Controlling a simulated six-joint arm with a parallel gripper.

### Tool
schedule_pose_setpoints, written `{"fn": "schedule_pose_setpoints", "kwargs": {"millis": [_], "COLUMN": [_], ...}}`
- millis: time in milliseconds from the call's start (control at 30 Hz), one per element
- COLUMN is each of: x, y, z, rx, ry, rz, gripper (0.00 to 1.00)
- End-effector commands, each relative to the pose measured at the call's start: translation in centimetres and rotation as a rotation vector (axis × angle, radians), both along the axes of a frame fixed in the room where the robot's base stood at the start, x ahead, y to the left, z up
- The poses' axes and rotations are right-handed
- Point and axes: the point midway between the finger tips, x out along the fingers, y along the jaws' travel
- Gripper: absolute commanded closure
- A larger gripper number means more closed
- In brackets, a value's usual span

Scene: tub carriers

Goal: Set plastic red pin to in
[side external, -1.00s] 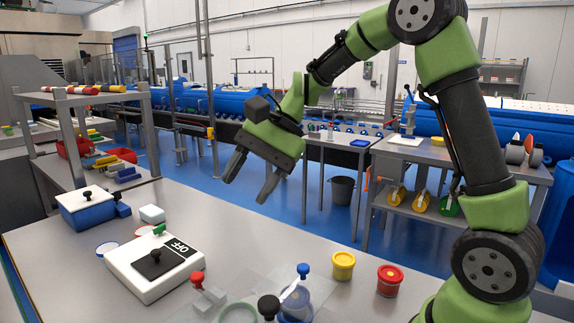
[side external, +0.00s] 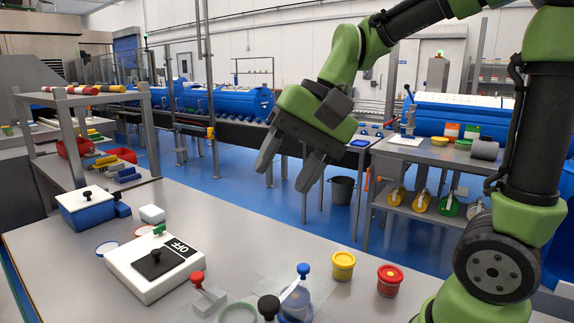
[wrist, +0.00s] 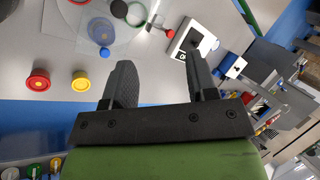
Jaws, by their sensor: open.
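The red pin (side external: 197,279) has a round red knob and stands at a small grey block (side external: 208,298) on the near part of the table, right of the white OFF box (side external: 155,264). How deep the pin sits in the block is too small to tell. In the wrist view its red knob (wrist: 170,33) shows beyond my fingers, beside the white box (wrist: 190,42). My gripper (side external: 285,174) is open and empty, high above the table's far edge and well apart from the pin. In the wrist view my gripper (wrist: 158,62) has its fingers spread.
A blue knob (side external: 303,270) and a black knob (side external: 268,306) stand right of the pin, near clear plastic sheeting. Yellow (side external: 343,266) and red (side external: 389,281) tubs stand farther right. A blue carrier (side external: 88,212) is at the left.

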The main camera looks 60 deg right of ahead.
Motion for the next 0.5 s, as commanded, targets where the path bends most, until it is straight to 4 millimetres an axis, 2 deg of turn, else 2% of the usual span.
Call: {"fn": "schedule_pose_setpoints", "kwargs": {"millis": [267, 367, 500], "x": [0.4, 1.9, 5.5], "y": [-0.1, -0.3, -1.0], "z": [-0.2, -0.9, -3.2], "rx": [0.015, 0.069, 0.219], "ry": [0.016, 0.068, 0.198], "rz": [-0.012, -0.051, -0.161], "gripper": [0.47, 0.47, 0.47]}}
